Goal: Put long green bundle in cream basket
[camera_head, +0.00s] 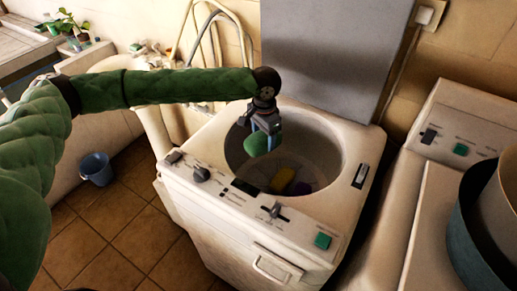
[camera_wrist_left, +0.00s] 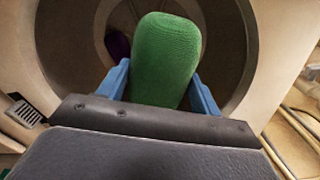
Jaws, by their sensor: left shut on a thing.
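The green bundle (camera_head: 257,144) is between the fingers of my left gripper (camera_head: 264,126), which is shut on it. The bundle hangs over the open round tub (camera_head: 337,150) of the top-loading washer. In the left wrist view the bundle (camera_wrist_left: 166,60) stands out between the two blue fingers, with the tub behind it. A beige rounded container (camera_head: 506,205) is cut off at the right edge; I cannot tell whether it is the cream basket. My right gripper is not in view.
A yellow item (camera_head: 282,181) and a purple item (camera_head: 302,188) lie in the tub. The washer's grey lid (camera_head: 335,55) stands raised behind it. A second machine (camera_head: 455,140) and a dark blue-grey container (camera_head: 468,225) are at right. A blue bucket (camera_head: 96,169) stands on the floor.

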